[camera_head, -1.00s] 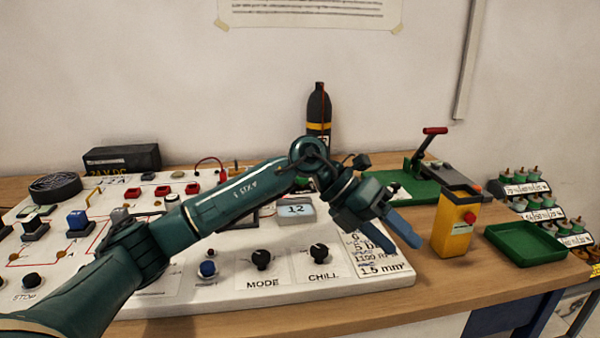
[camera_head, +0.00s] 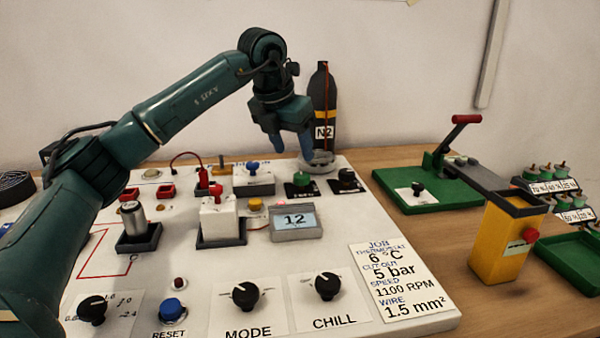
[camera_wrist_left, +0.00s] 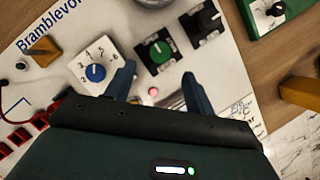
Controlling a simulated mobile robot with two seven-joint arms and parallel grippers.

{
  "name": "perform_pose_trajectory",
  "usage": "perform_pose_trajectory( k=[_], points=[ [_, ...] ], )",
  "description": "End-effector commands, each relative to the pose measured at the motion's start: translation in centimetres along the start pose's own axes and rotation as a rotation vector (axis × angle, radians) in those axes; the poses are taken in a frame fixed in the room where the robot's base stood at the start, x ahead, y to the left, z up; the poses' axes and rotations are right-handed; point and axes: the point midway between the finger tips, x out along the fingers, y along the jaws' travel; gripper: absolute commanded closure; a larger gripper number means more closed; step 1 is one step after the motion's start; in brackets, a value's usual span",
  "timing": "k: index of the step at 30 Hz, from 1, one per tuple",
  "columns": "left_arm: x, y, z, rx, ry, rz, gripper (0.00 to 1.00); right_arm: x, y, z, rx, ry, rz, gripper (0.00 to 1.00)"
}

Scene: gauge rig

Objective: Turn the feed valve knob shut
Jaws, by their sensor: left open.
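My left gripper (camera_head: 289,150) is open and empty, pointing down over the back of the white panel (camera_head: 345,229). In the left wrist view its two blue fingers (camera_wrist_left: 158,76) are spread apart. A green knob (camera_wrist_left: 159,50) on a black plate lies just beyond them, with a black knob (camera_wrist_left: 208,20) to its right and a blue dial knob (camera_wrist_left: 96,73) to the left. The head view also shows the green knob (camera_head: 302,179), black knob (camera_head: 347,176) and blue knob (camera_head: 252,166). No readable label tells which is the feed valve. My right gripper is out of view.
A dark N2 bottle (camera_head: 322,95) stands behind the panel, close to the gripper. A display reading 12 (camera_head: 297,220) sits in front. To the right are a green lever base (camera_head: 455,190) and a yellow box (camera_head: 503,245).

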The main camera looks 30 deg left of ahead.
Motion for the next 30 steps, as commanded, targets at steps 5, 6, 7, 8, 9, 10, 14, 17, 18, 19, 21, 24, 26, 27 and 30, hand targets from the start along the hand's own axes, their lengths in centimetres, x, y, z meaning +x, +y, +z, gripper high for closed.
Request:
perform_pose_trajectory(
  k=[5, 6, 7, 8, 9, 10, 14, 17, 18, 19, 21, 24, 26, 27, 30],
  points=[
    [3.9, -0.1, -0.1, 0.0, 0.002, -0.002, 0.46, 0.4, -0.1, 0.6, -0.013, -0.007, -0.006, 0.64],
    [4.5, -0.1, -0.1, 0.0, 0.003, -0.002, 0.46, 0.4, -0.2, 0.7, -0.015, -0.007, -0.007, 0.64],
    [5.0, -0.1, -0.1, 0.001, 0.002, -0.002, 0.46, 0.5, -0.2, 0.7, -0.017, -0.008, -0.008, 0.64],
    [5.3, -0.1, 0.0, 0.001, 0.001, -0.002, 0.46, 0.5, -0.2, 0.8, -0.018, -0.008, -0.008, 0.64],
    [5.8, -0.1, 0.0, 0.001, 0.001, -0.002, 0.46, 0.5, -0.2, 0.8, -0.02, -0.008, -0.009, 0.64],
    [6.1, -0.1, 0.0, 0.001, 0.0, -0.002, 0.46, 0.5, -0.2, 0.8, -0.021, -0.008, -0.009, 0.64],
    [7.0, -0.1, 0.0, 0.001, 0.0, -0.002, 0.46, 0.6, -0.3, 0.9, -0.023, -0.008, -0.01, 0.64],
    [7.2, -0.1, 0.0, 0.001, 0.0, -0.002, 0.46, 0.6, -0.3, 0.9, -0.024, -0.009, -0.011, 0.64],
    [7.2, -0.1, 0.0, 0.001, 0.0, -0.002, 0.46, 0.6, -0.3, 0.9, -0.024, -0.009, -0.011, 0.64],
    [7.2, -0.1, 0.0, 0.001, -0.001, -0.002, 0.46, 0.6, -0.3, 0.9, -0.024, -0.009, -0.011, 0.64],
    [7.2, -0.1, 0.0, 0.001, -0.001, -0.002, 0.46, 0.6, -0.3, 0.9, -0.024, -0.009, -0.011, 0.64],
    [7.2, -0.1, 0.0, 0.001, -0.001, -0.002, 0.47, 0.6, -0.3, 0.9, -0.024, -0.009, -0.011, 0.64],
    [7.2, -0.1, 0.0, 0.001, -0.001, -0.003, 0.52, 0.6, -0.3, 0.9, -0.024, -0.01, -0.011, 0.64],
    [7.2, -0.1, 0.0, 0.001, -0.001, -0.003, 0.56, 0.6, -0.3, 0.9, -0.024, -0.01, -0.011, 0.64],
    [7.2, -0.1, 0.0, 0.001, -0.001, -0.003, 0.64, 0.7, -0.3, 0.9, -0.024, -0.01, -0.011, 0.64]
  ],
)
